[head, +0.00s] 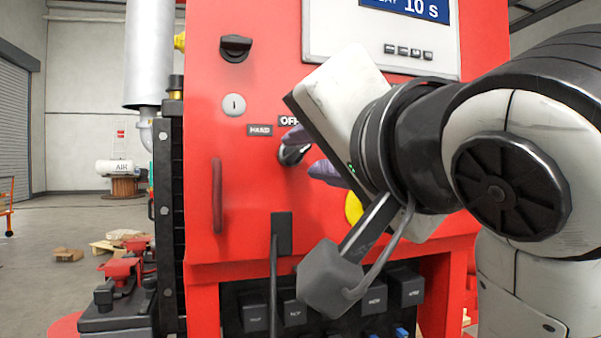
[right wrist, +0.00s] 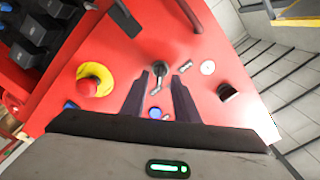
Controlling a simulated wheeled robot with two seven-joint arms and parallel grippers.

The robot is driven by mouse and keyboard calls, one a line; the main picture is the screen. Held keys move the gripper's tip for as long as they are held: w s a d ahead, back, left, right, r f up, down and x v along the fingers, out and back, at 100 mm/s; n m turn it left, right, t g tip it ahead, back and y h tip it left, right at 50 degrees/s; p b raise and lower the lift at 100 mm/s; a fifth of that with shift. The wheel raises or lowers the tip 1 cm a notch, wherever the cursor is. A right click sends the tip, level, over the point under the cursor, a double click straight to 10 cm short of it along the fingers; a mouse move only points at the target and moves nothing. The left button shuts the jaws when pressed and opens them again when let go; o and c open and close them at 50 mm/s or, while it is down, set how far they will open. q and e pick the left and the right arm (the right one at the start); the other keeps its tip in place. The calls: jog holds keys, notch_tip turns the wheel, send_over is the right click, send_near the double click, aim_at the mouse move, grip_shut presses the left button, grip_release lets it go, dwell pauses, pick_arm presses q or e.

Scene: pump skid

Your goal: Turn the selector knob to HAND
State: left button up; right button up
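The selector knob (head: 290,156) is dark with a bright metal collar and sits on the red panel below the HAND plate (head: 260,130) and the OFF plate (head: 289,121). My right gripper (head: 308,152) partly covers it in the head view, so its pointing direction is unclear. In the right wrist view the knob (right wrist: 159,69) shows between the tips of my right gripper (right wrist: 161,76). The two dark fingers are apart, one on each side of it. I cannot tell whether they touch it. My left gripper is not in view.
A keyhole lock (head: 233,105) and a black knob (head: 235,48) are on the panel's upper left. A red handle (head: 217,196) stands below them. The emergency stop (right wrist: 95,80) is left of the fingers in the wrist view. A display (head: 405,12) is above.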

aim_at(296, 154)
jog(key=shift+x, duration=1.25)
grip_shut()
